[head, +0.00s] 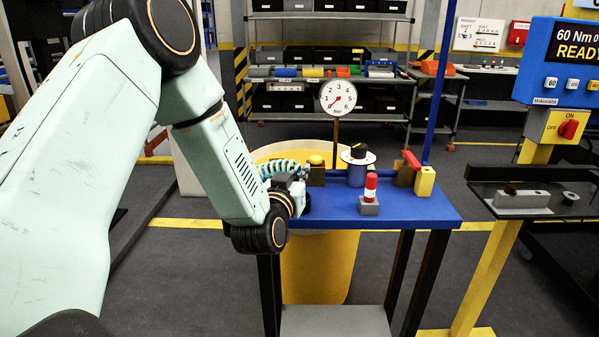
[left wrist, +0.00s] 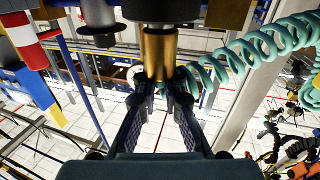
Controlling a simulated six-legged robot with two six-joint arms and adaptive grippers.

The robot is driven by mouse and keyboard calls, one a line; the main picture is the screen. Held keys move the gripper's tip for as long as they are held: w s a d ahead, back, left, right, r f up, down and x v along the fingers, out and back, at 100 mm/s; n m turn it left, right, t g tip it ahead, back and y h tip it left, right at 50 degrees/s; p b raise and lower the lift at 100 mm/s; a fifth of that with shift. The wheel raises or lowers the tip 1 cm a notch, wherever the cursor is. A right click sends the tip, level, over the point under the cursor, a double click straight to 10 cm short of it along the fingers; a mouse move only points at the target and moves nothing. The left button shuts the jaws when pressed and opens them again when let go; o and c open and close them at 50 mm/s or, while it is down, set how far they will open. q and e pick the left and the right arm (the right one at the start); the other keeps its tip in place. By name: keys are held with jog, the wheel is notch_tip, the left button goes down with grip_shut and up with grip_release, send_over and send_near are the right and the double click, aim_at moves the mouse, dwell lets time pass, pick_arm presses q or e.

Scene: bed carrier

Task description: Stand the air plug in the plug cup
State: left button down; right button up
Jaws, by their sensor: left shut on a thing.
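My left gripper (head: 297,190) is low at the left end of the blue bench, partly hidden by its wrist. In the left wrist view, the two dark fingers (left wrist: 161,100) are shut on a brass cylindrical piece, the air plug (left wrist: 158,54). A dark wider cylinder (left wrist: 160,10) shows right above the plug; I cannot tell whether they are joined. A teal coiled hose (left wrist: 250,45) runs behind the plug to the right; it also shows beside the gripper in the head view (head: 282,167). I cannot make out the plug cup for certain. My right gripper is not in view.
The blue bench top (head: 420,213) is clear at front right. A red and white cylinder (head: 371,187) stands on a grey block. A yellow-topped brown post (head: 316,170), a dark-knobbed round piece (head: 358,155) and a gauge (head: 338,97) are behind. A dark table (head: 545,198) stands right.

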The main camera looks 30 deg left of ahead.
pick_arm(q)
jog(key=shift+f+b, duration=0.85)
jog(key=shift+f, duration=0.3)
jog(key=c, duration=1.4)
grip_release()
jog(key=v, duration=1.2)
jog(key=shift+r, duration=0.15)
jog(key=s+d+f+g+h, duration=0.2)
jog(key=f+g, duration=0.1)
jog(key=f, duration=0.3)
jog(key=s+d+f+g+h, duration=0.1)
jog(key=s+d+f+g, duration=0.2)
jog(key=f, duration=0.4)
jog(key=s+d+f+g+h, duration=0.2)
jog(key=f+g, duration=0.1)
jog(key=f, duration=0.3)
jog(key=s+d+f+m+g, duration=0.1)
jog(key=s+f+g, duration=0.1)
jog(key=s+f, duration=0.2)
jog(key=s+d+f+m+g, duration=0.1)
jog(key=s+f+g, duration=0.2)
jog(key=s, duration=0.7)
jog(key=s+d+f+m+g, duration=0.1)
jog(key=s+f+g, duration=0.2)
jog(key=s+f, duration=0.3)
jog(key=shift+s+d+f, duration=0.1)
jog(key=shift+s+d, duration=0.1)
jog(key=shift+s, duration=0.9)
